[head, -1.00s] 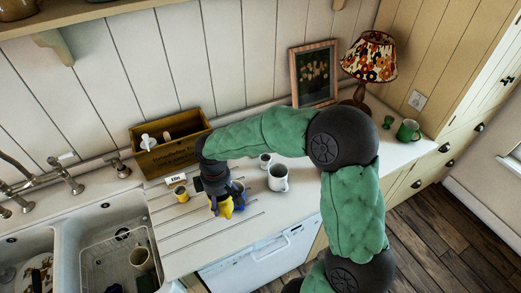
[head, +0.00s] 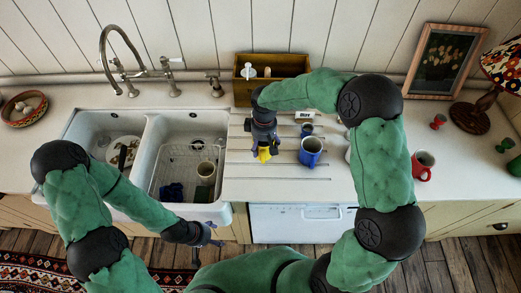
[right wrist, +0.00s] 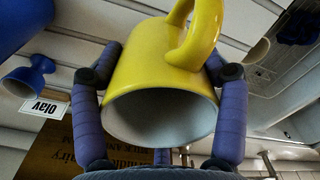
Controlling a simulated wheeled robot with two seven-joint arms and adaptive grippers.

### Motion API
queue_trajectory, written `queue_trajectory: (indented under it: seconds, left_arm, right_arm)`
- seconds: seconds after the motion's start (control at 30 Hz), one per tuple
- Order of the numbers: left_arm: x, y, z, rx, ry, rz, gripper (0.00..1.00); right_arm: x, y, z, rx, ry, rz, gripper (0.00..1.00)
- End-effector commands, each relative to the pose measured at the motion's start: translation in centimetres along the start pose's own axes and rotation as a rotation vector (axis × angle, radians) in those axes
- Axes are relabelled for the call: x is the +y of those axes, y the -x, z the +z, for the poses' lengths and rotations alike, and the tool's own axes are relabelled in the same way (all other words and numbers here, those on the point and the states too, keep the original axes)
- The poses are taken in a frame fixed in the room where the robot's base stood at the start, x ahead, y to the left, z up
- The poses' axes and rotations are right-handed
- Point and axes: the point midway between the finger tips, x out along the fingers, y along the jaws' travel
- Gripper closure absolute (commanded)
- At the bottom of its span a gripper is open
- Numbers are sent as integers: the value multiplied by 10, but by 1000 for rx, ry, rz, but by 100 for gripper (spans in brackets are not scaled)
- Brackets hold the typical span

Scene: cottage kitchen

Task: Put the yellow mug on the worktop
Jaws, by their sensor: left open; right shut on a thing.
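The yellow mug (head: 264,154) is held in my right gripper (head: 265,144) over the grooved drainer part of the worktop (head: 240,187), right of the sink. In the right wrist view the yellow mug (right wrist: 165,85) fills the middle, its handle at the top and its open mouth facing the camera. A finger is closed on each side of it. I cannot tell whether its base touches the worktop. My left gripper (head: 207,240) is open and empty, low in front of the sink and cabinet front.
A blue mug (head: 311,152) and a small blue cup (head: 306,130) stand just right of my right gripper. A wooden box (head: 241,90) stands behind. The double sink (head: 148,150) lies left. A red mug (head: 423,168) stands farther right. Grooved worktop in front is clear.

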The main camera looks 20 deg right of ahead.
Motion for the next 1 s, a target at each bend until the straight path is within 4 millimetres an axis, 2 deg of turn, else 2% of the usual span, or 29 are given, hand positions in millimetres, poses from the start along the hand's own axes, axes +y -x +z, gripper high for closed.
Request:
queue_trajectory:
  seconds: [0.27, 0.5, 0.87, 0.9, 0.97, 1.0]
  left_arm:
    - [0, -1, 0, 0, 0, 0, 31]
    - [-2, -4, 0, 0, 0, 0, 31]
    - [-2, -6, 0, 0, 0, 0, 31]
    - [-2, -6, 0, 0, 0, 0, 31]
    - [-2, -6, 0, 0, 0, 0, 31]
    - [-2, -6, 0, 0, 0, 0, 31]
  right_arm:
    - [0, -13, -12, 1, -1, 1, 82]
    - [0, -43, -13, 0, -1, 0, 82]
    - [0, -47, -13, 2, -1, 1, 82]
    - [0, -48, -13, 1, -1, 0, 23]
    - [0, -48, -13, 1, -1, 0, 6]
    - [0, -48, -13, 1, -1, 0, 2]
